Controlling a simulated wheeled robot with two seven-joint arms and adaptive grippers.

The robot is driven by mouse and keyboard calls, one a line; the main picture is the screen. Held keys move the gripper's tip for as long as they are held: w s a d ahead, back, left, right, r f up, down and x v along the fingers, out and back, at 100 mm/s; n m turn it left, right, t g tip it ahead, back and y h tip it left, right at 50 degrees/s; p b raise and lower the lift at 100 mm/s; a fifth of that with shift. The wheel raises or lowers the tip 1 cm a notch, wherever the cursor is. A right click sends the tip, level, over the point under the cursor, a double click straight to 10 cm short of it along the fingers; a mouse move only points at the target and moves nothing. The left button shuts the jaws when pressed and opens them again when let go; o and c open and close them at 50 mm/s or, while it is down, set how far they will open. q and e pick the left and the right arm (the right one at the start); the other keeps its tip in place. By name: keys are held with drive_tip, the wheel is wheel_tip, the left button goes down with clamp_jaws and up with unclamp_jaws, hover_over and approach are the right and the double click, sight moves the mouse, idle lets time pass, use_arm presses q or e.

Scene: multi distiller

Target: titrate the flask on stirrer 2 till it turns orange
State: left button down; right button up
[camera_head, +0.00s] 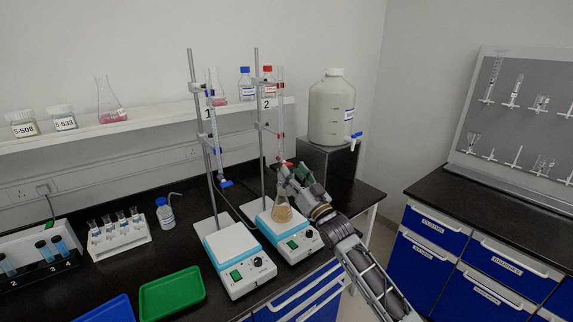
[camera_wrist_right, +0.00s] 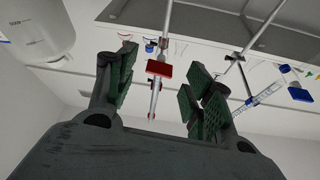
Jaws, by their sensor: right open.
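The flask (camera_head: 282,214) stands upright on stirrer 2 (camera_head: 298,244), below burette 2 (camera_head: 281,105) on the stand labelled 2. Its liquid looks amber to pale orange. My right gripper (camera_head: 290,172) is at the lower end of this burette, just above the flask, and partly covers the stopcock. In the right wrist view my right gripper (camera_wrist_right: 160,88) is open, with the red stopcock handle (camera_wrist_right: 160,69) seen between its two green-padded fingers. The handle appears apart from both fingers. My left gripper is not in view.
Stirrer 1 (camera_head: 236,262) and its blue-tapped burette (camera_head: 212,125) stand to the left. A large white carboy (camera_head: 331,108) sits on a black box behind right. A green tray (camera_head: 171,293) and a vial rack (camera_head: 119,237) are on the left bench. The gripper is close to the flask's neck.

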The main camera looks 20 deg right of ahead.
sight(287, 164)
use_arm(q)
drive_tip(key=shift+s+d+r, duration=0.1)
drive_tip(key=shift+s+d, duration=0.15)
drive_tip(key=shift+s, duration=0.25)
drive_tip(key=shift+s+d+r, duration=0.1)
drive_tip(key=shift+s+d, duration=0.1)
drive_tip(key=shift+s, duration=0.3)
use_arm(e)
drive_tip(key=shift+x, duration=2.3)
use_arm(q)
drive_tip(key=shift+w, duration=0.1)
use_arm(e)
drive_tip(key=shift+c, duration=0.4)
drive_tip(key=c, duration=0.7)
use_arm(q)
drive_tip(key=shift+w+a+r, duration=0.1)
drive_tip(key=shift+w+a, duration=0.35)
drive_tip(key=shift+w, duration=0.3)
use_arm(e)
drive_tip(key=shift+c, duration=1.3)
